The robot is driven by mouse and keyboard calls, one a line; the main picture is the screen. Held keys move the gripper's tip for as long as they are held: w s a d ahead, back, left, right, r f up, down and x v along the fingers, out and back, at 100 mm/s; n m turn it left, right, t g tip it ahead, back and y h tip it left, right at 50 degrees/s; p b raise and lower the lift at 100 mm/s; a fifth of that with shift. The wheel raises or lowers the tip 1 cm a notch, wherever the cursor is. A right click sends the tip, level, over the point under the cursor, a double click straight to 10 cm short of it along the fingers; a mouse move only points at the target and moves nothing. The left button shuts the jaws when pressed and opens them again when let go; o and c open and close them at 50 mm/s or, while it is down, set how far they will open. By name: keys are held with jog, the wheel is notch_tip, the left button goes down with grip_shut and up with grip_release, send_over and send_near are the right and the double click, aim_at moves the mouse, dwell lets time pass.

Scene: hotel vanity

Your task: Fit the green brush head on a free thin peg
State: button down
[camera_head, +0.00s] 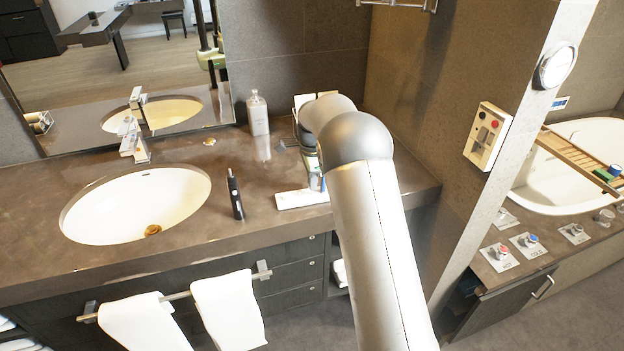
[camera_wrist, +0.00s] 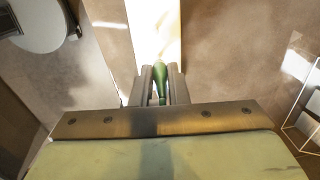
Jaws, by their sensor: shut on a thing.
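In the wrist view my gripper (camera_wrist: 160,85) is shut on the green brush head (camera_wrist: 160,78), which lies between the two fingers. A white plate (camera_wrist: 154,30) lies beyond the fingertips in that view. In the head view a white base (camera_head: 298,199) sits near the counter's front edge, with small upright items on it (camera_head: 317,182). My arm hides part of the base, and the pegs are too small or hidden to make out. In the head view my gripper is mostly hidden behind my arm. A dark upright brush handle (camera_head: 235,194) stands to the left of the base.
A pump bottle (camera_head: 258,114) stands at the back by the wall. The oval sink (camera_head: 136,205) and tap (camera_head: 132,140) are to the left. A round white and dark thing (camera_wrist: 42,24) shows at the wrist view's upper left.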

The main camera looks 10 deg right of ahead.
jog(key=shift+f+b, duration=0.6)
jog(key=shift+f, duration=0.55)
jog(key=c, duration=1.3)
grip_release()
jog(key=shift+r, duration=0.15)
jog(key=r, duration=1.1)
jog(key=s+r+b, duration=0.1)
jog(key=r, duration=0.5)
